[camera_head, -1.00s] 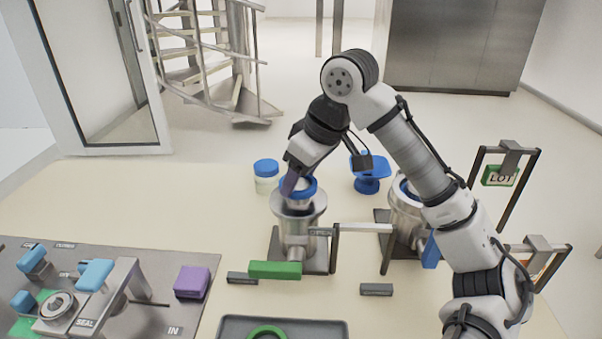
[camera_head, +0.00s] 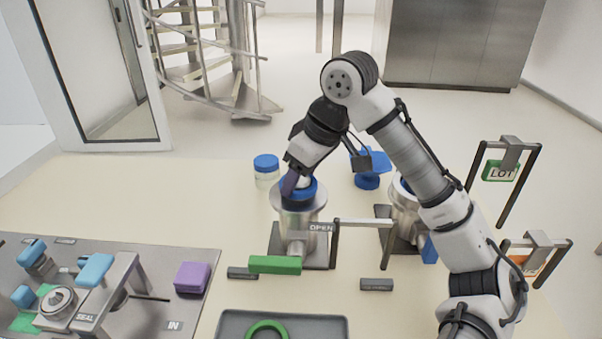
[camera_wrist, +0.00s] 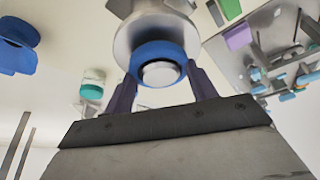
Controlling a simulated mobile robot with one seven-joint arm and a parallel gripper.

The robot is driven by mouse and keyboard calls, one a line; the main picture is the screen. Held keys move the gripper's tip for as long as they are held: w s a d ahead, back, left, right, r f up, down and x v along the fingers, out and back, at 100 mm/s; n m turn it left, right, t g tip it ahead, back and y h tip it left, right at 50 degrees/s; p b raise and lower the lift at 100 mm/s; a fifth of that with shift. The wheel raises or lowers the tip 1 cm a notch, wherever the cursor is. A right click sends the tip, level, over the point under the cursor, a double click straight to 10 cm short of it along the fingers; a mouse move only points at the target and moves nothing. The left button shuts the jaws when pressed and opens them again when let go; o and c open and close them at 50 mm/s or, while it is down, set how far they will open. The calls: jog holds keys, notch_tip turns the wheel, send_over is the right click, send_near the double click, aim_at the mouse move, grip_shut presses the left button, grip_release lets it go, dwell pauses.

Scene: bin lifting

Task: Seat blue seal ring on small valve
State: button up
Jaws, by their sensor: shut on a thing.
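The blue seal ring (camera_head: 300,193) is between the fingers of my gripper (camera_head: 297,184), at the top of the small valve (camera_head: 298,222). The valve is a silver metal body with a wide round flange, standing upright on a dark base plate. In the wrist view my gripper (camera_wrist: 161,75) has a dark finger on each side of the blue ring (camera_wrist: 157,52). A pale round end shows through the ring's middle, and the silver flange (camera_wrist: 128,38) lies beyond it. I cannot tell whether the ring touches the flange. The far side of the ring is hidden.
A green handle (camera_head: 275,265) sticks out at the valve's front. A larger silver valve (camera_head: 403,215) stands to the right, partly behind my arm. A blue-lidded jar (camera_head: 266,170) is behind left. A grey tray (camera_head: 240,325) holding a green ring (camera_head: 267,331) lies in front.

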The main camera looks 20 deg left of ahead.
jog(key=shift+f, duration=0.5)
dwell(0.4)
jog(key=o, duration=1.3)
jog(key=shift+r+p, duration=3.9)
jog(key=shift+r, duration=0.35)
